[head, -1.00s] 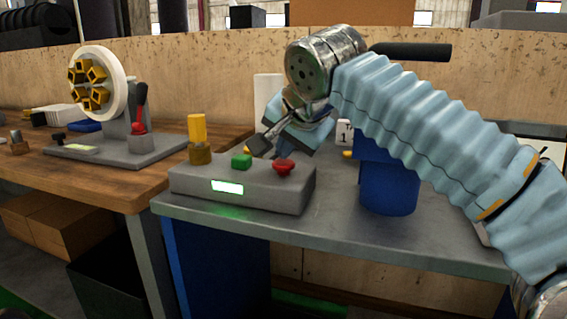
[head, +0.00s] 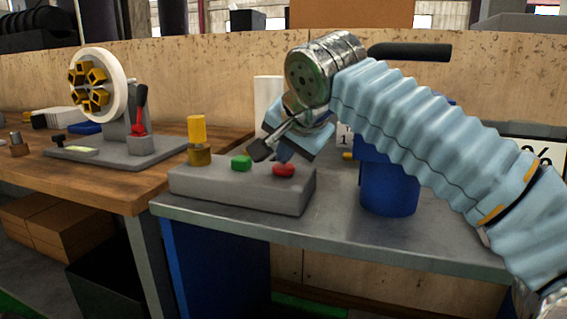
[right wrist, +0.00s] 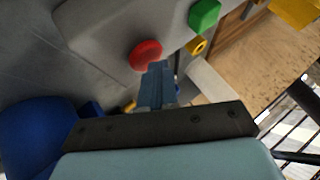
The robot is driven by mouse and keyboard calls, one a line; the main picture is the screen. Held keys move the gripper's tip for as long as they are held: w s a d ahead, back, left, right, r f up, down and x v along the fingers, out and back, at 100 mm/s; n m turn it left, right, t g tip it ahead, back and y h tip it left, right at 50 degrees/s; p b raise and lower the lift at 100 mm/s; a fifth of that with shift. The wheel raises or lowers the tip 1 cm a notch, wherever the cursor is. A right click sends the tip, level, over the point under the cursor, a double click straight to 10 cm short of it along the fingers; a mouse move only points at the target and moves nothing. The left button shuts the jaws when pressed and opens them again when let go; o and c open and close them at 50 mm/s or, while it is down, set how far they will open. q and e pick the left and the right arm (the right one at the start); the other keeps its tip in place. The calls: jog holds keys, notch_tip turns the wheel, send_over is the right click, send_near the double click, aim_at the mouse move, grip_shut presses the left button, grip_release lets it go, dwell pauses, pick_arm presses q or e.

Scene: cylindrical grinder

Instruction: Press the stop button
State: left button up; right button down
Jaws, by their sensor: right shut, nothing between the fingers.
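The red button (head: 284,170), which I take as the stop button, sits on top of a grey control box (head: 240,192), to the right of a green button (head: 241,162). It looks low and flat on the box. My right gripper (head: 261,150) is shut and empty, its fingertips above the box between the two buttons in the head view. In the right wrist view the fingers (right wrist: 157,84) end right beside the red button (right wrist: 145,54). I cannot tell whether they touch it. The front of the box shows no lit panel. My left gripper is out of view.
A yellow-topped cylinder (head: 197,138) stands at the back left of the box. A blue container (head: 389,190) stands to its right on the grey table (head: 340,232). A wooden bench (head: 95,182) with a wheel fixture (head: 98,85) is at left.

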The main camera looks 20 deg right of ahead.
aim_at(286, 168)
jog(key=shift+r+p, duration=0.9)
jog(key=shift+r, duration=0.05)
jog(key=shift+r, duration=0.1)
notch_tip(286, 168, up, 5)
jog(key=p, duration=0.4)
jog(key=shift+p, duration=0.4)
